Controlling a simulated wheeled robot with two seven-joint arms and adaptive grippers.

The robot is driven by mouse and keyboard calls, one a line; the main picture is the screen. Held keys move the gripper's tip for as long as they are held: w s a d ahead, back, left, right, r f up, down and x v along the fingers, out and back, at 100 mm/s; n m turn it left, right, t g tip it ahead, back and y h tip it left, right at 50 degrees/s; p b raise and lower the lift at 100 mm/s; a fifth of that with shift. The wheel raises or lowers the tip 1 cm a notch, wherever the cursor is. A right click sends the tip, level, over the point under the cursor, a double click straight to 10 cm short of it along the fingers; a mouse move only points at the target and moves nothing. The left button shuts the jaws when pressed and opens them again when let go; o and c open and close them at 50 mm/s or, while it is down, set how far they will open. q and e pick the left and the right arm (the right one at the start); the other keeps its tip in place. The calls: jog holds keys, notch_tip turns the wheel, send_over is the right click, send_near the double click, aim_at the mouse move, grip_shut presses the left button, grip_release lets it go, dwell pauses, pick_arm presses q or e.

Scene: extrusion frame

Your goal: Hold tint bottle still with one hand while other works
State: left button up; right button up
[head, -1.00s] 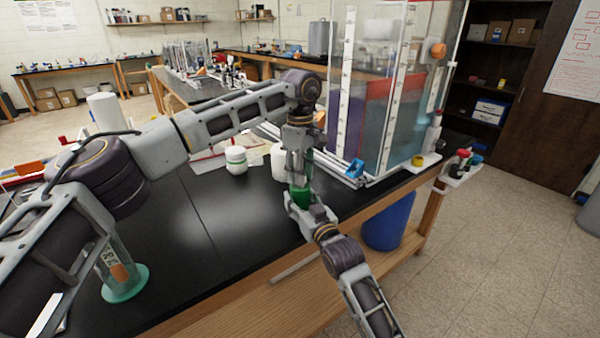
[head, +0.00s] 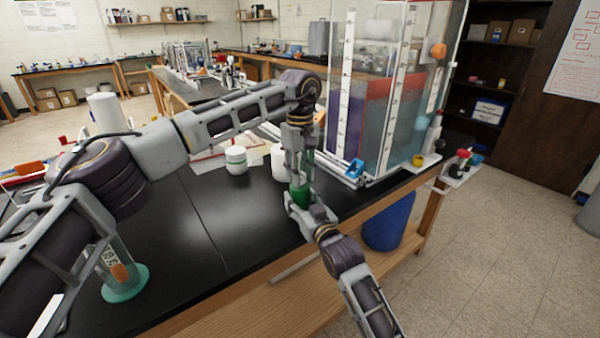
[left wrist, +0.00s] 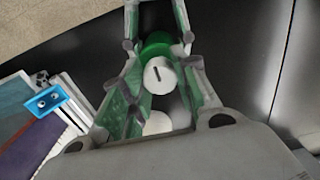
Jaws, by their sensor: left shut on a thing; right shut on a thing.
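The tint bottle (head: 301,194) is green and stands near the front edge of the black bench in the head view, largely hidden by both grippers. Its white cap (left wrist: 159,76) with a dark slot shows in the left wrist view, above the green body (left wrist: 158,47). My left gripper (head: 300,178) comes down from above and is shut at the bottle's top; its fingers flank the cap in the left wrist view. My right gripper (head: 298,205) reaches in from the front and is shut on the bottle's body, low down. The exact finger contact is hidden.
A clear tank (head: 385,110) in an extrusion frame stands right behind the grippers, with a blue clip (head: 355,169) at its corner. A white jar (head: 236,160) and a white container (head: 279,162) are close by on the left. A cylinder with a green base (head: 125,284) stands front left.

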pick_arm(q)
jog(key=o, duration=1)
jog(key=shift+o, duration=0.2)
notch_tip(320, 180, up, 12)
dwell(0.4)
pick_arm(e)
jog(key=o, duration=1.2)
